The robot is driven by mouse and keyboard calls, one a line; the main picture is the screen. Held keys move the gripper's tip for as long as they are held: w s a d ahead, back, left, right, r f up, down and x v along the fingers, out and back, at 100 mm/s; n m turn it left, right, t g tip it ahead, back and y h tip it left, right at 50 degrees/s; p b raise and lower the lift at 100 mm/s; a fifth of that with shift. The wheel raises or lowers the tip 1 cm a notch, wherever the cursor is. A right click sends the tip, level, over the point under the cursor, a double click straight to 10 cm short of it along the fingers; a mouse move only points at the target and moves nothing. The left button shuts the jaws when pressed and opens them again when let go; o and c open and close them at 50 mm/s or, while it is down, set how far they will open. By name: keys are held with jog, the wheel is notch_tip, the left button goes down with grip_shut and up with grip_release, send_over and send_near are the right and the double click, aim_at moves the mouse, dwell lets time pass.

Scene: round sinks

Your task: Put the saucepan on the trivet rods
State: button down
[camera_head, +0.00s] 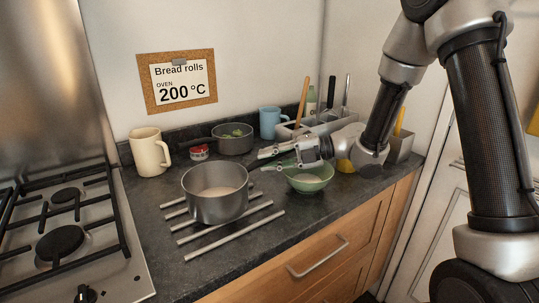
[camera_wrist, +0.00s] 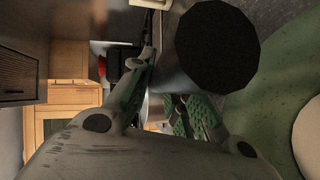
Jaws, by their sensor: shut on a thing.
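The steel saucepan (camera_head: 214,197), with pale liquid inside, is upright over the trivet rods (camera_head: 228,238). The light rods stick out to its left, front and right. I cannot tell whether its base touches them or is slightly above. My gripper (camera_head: 264,162) is at the saucepan's right rear, its fingers pointing left toward it, shut on what appears to be the saucepan's handle, which the fingers hide. In the wrist view the green-padded fingers are close by, but the held part is unclear.
A green bowl (camera_head: 310,179) stands just below my gripper. A smaller pan (camera_head: 233,141) with greens, a red-labelled tin (camera_head: 199,152) and a cream mug (camera_head: 149,153) stand behind the saucepan. A blue mug (camera_head: 270,124) and utensil caddy (camera_head: 322,124) are farther back. The hob (camera_head: 62,235) is left.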

jog(key=shift+f, duration=0.4)
dwell(0.5)
jog(key=c, duration=1.3)
grip_release()
jog(key=shift+o, duration=0.2)
jog(key=shift+f, duration=0.1)
